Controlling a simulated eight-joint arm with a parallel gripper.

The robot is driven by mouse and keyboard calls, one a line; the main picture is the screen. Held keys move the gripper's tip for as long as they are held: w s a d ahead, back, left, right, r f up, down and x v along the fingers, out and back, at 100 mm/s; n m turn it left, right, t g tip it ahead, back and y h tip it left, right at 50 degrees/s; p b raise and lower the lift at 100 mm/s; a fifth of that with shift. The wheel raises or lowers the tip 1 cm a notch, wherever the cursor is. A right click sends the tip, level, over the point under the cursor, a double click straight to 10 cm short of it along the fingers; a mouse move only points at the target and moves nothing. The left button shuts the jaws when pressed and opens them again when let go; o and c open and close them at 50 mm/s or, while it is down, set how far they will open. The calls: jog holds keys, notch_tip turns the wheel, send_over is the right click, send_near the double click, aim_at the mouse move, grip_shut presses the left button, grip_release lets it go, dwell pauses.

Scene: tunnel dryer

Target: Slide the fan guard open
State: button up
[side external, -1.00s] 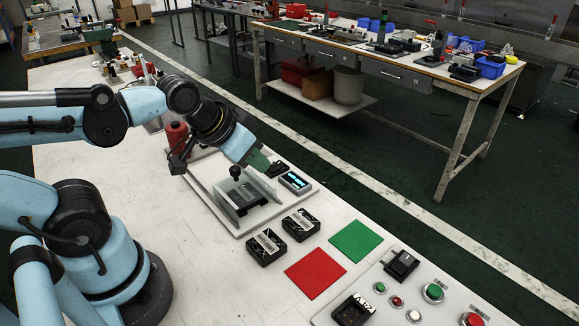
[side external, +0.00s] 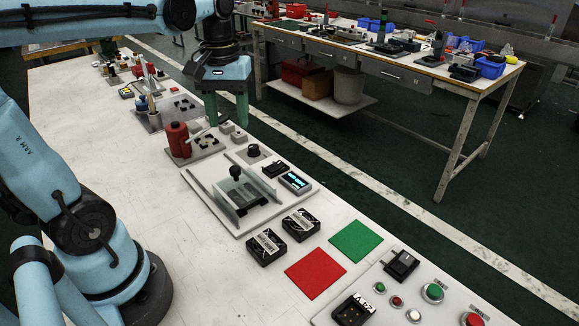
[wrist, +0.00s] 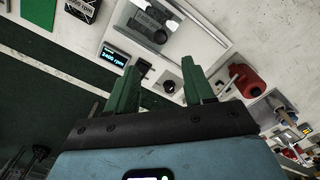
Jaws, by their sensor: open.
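The fan guard (side external: 252,188) is a clear panel with a round black knob (side external: 236,172) on a pale base plate (side external: 205,190). A dark fan unit (side external: 240,196) lies behind or under the clear panel. In the wrist view the guard (wrist: 185,40) is at the top, with its black knob (wrist: 160,37). My gripper (side external: 228,120) points down with green fingers apart and nothing between them. It is above and beyond the guard, towards the bench's far edge, and touches nothing visible. The wrist view shows the open fingers (wrist: 163,75) too.
Two black fans (side external: 267,246) and red (side external: 315,273) and green (side external: 355,241) mats lie nearer.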

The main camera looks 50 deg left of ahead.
aim_at(234, 167)
jog(key=shift+f, duration=6)
jog(key=shift+c, duration=0.3)
grip_shut()
jog(key=shift+a, duration=0.1)
